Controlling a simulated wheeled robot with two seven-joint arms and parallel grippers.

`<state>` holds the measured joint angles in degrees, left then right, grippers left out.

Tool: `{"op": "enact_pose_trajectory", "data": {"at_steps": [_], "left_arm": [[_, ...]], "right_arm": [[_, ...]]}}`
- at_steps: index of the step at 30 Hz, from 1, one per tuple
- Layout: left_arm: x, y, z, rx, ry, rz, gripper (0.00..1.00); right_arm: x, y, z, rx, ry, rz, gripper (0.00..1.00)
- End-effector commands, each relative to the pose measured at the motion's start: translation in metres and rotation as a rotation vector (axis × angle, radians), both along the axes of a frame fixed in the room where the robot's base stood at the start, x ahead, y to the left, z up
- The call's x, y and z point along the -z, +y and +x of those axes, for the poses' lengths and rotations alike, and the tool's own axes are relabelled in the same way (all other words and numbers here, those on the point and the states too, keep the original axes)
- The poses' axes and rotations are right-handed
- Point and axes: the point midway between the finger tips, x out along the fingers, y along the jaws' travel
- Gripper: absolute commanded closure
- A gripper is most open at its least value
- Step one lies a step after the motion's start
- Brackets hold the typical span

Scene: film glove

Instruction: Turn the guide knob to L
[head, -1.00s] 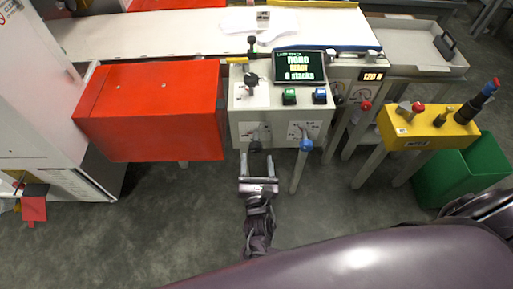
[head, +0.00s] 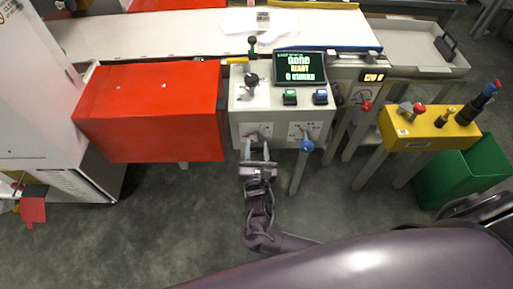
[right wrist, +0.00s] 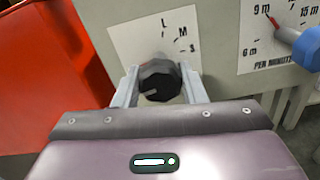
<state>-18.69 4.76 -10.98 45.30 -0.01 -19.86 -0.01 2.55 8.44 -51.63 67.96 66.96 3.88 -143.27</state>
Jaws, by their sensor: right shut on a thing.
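The guide knob (right wrist: 160,82) is dark and round, on the front of the white control box (head: 240,128). A plate (right wrist: 140,38) behind it bears the marks L, M and S from top to right. A pale line shows on the knob's face, at its lower left. I cannot tell for sure which mark the knob points to. My right gripper (head: 257,154) is at the box front with its two fingers on either side of the knob, shut on it. My left gripper is not in view.
A blue knob (head: 306,146) with a per-minute scale is just right of the guide knob. A red box (head: 150,110) stands close on the left. A yellow stand (head: 430,130) and green bin (head: 470,170) are at right. A screen (head: 299,68) reads READY, 0 stacks.

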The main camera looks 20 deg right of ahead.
Motion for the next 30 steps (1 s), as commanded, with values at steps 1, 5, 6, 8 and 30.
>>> {"op": "enact_pose_trajectory", "data": {"at_steps": [1, 5, 6, 8, 30], "left_arm": [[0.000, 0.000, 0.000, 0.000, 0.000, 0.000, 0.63], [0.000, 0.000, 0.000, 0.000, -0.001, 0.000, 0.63], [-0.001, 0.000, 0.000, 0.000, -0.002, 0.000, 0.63], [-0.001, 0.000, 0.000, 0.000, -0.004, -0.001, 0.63], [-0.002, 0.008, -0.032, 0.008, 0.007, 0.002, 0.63]], "right_arm": [[0.000, 0.000, 0.000, 0.000, 0.000, 0.000, 0.85], [0.000, 0.000, 0.000, 0.000, -0.001, 0.004, 0.85], [0.000, 0.000, 0.000, 0.000, -0.002, 0.008, 0.85], [0.000, 0.000, 0.000, 0.000, -0.005, 0.018, 0.85], [0.000, 0.000, -0.001, 0.004, -0.158, 0.554, 0.85]]}}
